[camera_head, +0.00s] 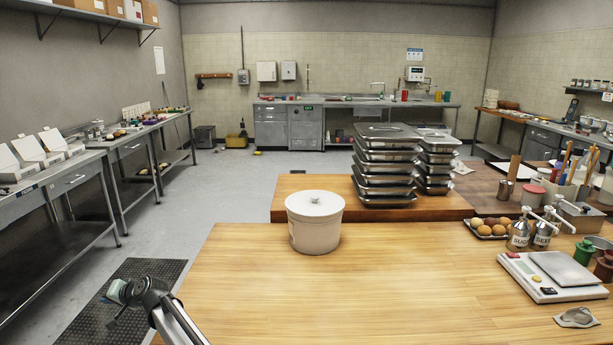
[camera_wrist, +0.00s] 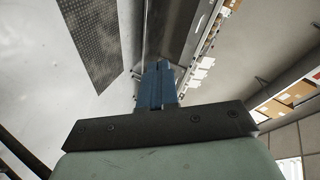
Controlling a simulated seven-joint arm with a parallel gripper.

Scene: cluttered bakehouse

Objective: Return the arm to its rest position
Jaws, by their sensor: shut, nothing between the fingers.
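My gripper (camera_wrist: 155,85) shows in the wrist view with its blue fingers together and nothing between them. In the head view my arm reaches in from the lower left, and its pale green end is beside the left edge of the wooden table (camera_head: 330,300), above the floor and a dark mat (camera_head: 125,300). The fingers are too small to make out clearly there. The arm touches nothing that I can see.
A lidded white tub (camera_head: 315,225) stands near the table's back edge. Stacked metal trays (camera_head: 385,165) stand behind it. A scale (camera_head: 550,275), dispensers and eggs crowd the right side. A steel bench (camera_head: 50,180) runs along the left wall. The table's front middle is clear.

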